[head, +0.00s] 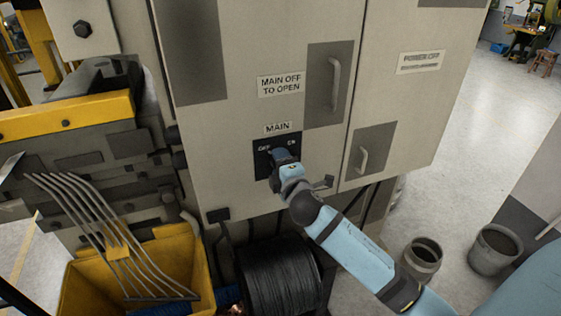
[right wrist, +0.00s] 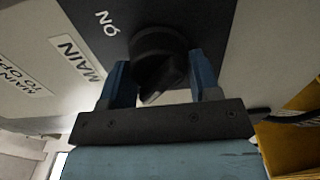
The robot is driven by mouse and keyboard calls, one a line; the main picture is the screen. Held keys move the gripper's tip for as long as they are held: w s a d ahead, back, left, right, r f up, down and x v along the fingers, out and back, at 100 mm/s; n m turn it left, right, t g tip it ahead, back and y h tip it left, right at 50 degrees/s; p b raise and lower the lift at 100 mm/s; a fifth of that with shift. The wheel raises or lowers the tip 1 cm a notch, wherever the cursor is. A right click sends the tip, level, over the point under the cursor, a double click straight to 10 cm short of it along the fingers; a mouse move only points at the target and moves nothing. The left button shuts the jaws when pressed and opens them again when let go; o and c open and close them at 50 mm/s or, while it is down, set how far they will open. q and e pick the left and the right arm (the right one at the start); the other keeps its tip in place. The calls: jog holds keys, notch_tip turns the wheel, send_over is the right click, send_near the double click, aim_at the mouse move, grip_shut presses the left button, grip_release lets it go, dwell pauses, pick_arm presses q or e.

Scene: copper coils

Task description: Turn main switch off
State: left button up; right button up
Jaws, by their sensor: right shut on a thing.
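The main switch is a dark round knob (right wrist: 160,60) on a dark plate (head: 261,168) on the grey cabinet (head: 225,140). The plate carries OFF on its left and ON on its right, with a MAIN label (head: 278,127) above. My right gripper (head: 282,156) is at the plate and covers the knob in the head view. In the right wrist view, its blue fingers (right wrist: 161,80) stand on both sides of the knob, shut on it. The knob's ridge points toward the gripper's palm there; I cannot tell which mark it is set to. My left gripper is not in view.
A "MAIN OFF TO OPEN" sign (head: 281,84) and door handles (head: 335,83) are on the cabinet. A black cable spool (head: 281,280) and a yellow bin (head: 85,290) stand below.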

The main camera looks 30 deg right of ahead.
jog(key=shift+r, duration=0.1)
dwell(0.3)
jog(key=o, duration=0.9)
jog(key=b+v, duration=0.3)
jog(key=v, duration=1)
jog(key=shift+s, duration=0.3)
jog(key=shift+a, duration=0.1)
